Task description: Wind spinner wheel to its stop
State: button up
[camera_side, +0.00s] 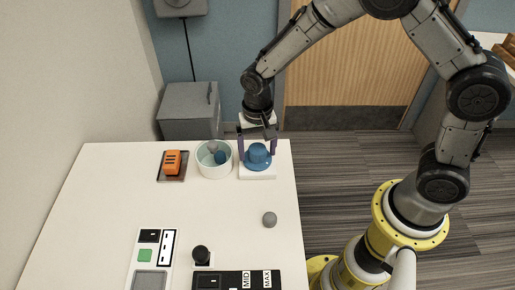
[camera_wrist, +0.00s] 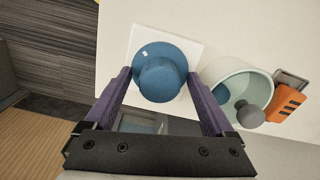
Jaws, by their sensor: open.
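The spinner wheel (camera_side: 257,160) is a blue disc with a raised round knob on a white square base (camera_side: 258,176), at the far right of the white table. In the wrist view the wheel (camera_wrist: 165,53) shows a small white mark near its upper left rim. My gripper (camera_side: 257,147) points down over the wheel. Its purple fingers are apart, one on each side of the raised knob. In the wrist view my gripper (camera_wrist: 157,77) has a gap between its fingers and the knob, and I cannot tell whether either finger touches the disc.
A pale round bowl (camera_side: 214,173) with a grey and a blue ball stands close left of the wheel. An orange object (camera_side: 172,161) sits on a dark tray beyond it. A grey ball (camera_side: 270,219) lies near the right edge. Control panels (camera_side: 236,280) occupy the front. The table's middle is clear.

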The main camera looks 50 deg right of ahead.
aim_at(257, 148)
notch_tip(257, 148, up, 14)
dwell(0.6)
dwell(0.5)
notch_tip(257, 148, down, 14)
jog(key=n, duration=1.5)
jog(key=shift+w, duration=0.1)
jog(key=c, duration=1.4)
